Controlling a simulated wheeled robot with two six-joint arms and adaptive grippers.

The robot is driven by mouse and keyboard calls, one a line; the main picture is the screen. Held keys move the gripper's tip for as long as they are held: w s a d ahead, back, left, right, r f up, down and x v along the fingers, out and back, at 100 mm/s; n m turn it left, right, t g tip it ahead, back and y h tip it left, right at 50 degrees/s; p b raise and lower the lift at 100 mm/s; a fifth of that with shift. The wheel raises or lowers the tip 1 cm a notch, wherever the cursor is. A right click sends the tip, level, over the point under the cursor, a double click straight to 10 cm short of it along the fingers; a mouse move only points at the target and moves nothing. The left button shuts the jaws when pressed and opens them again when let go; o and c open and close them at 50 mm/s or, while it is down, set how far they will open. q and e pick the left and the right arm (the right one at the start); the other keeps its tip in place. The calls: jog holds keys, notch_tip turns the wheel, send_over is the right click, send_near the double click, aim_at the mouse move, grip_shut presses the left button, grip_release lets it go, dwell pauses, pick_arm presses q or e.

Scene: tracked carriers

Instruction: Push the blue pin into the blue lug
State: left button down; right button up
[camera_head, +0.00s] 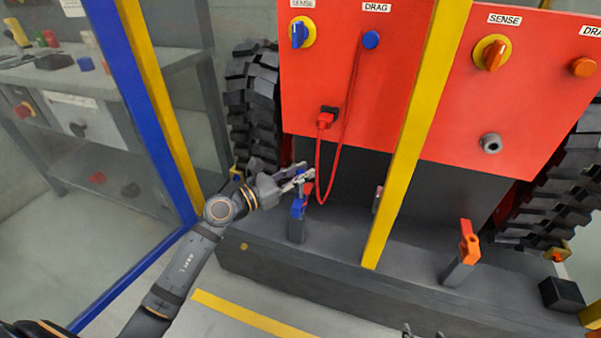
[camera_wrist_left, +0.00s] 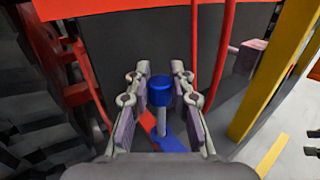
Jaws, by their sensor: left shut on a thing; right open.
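My left gripper (camera_head: 303,179) is shut on the blue pin, just above the blue lug (camera_head: 298,208) on the dark grey base. In the left wrist view the blue pin (camera_wrist_left: 160,92) is between the fingers, blue head toward the camera, grey shaft pointing down toward the blue lug (camera_wrist_left: 173,141). A red part (camera_wrist_left: 149,124) is beside the lug. I cannot tell whether the shaft tip has entered the lug. Only the tips of my right gripper (camera_head: 409,331) show at the bottom edge of the head view; it is open.
A red panel (camera_head: 375,110) with knobs and a hanging red cable (camera_head: 318,165) stands behind. A yellow post (camera_head: 408,150) rises to the right of the lug. An orange lug (camera_head: 468,243) stands further right. A blue post (camera_head: 130,95) is at left.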

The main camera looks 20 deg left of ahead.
aim_at(301, 198)
pick_arm(q)
jog(key=shift+f, duration=0.15)
jog(key=shift+f+b, duration=0.65)
jog(key=shift+f, duration=0.2)
dwell(0.6)
jog(key=shift+f+b, duration=0.55)
jog(key=shift+f, duration=0.25)
dwell(0.4)
jog(key=shift+f+b, duration=0.85)
jog(key=shift+b, duration=0.05)
jog(key=shift+f+b, duration=0.3)
jog(key=shift+f, duration=0.2)
dwell(1.0)
jog(key=c, duration=1.1)
grip_release()
